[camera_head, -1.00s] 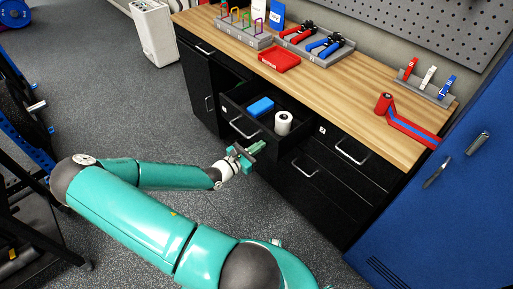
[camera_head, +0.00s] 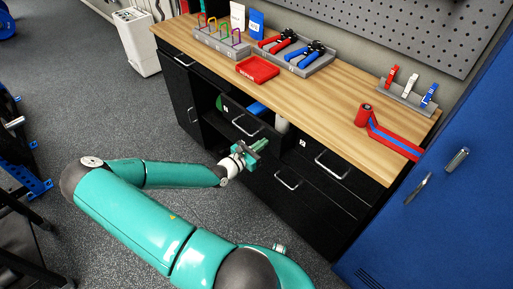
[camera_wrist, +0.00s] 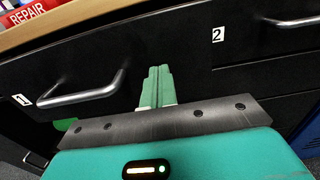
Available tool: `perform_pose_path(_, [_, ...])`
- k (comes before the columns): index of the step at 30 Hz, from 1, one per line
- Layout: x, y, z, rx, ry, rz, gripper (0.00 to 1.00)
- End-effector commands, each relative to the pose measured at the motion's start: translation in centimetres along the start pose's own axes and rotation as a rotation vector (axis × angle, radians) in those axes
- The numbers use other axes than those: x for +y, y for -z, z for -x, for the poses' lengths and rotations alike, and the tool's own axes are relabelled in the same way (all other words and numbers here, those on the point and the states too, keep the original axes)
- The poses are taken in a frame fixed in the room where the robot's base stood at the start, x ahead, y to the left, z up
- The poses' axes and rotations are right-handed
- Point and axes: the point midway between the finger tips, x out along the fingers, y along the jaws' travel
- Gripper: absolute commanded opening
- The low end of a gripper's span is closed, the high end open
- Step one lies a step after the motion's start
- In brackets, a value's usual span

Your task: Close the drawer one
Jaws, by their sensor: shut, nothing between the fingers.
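Drawer one (camera_head: 236,122) is a black drawer with a silver bar handle (camera_head: 245,126) under the wooden worktop. My gripper (camera_head: 258,145) is shut and empty at the right part of the drawer's front. Its green fingertips (camera_wrist: 157,75) point at the front, right of the handle; I cannot tell if they touch.
Drawer two (camera_head: 331,165) is shut to the right. The worktop (camera_head: 325,95) holds a red tray (camera_head: 258,69), pliers in a holder (camera_head: 292,55) and a red-blue roll (camera_head: 366,115). A blue cabinet (camera_head: 440,215) stands right.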

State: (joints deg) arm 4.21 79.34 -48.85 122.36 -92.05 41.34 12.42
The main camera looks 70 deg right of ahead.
Motion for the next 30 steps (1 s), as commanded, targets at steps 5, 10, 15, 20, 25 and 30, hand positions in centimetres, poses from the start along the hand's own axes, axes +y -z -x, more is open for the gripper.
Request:
perform_pose_path(5, [0.0,-0.1,-2.8,-0.002,0.002,-0.001,0.0])
perform_pose_path(10, [-0.1,0.0,-5.9,-0.001,0.002,-0.001,0.0])
perform_pose_path(15, [0.0,0.0,-7.8,-0.001,0.0,0.0,0.0])
perform_pose_path(20, [0.0,-0.1,-8.7,-0.001,0.001,-0.001,0.0])
perform_pose_path(25, [0.0,-0.1,-9.1,-0.002,0.001,-0.001,0.0])
perform_pose_path(30, [0.0,-0.2,-9.3,-0.003,0.001,-0.001,0.0])
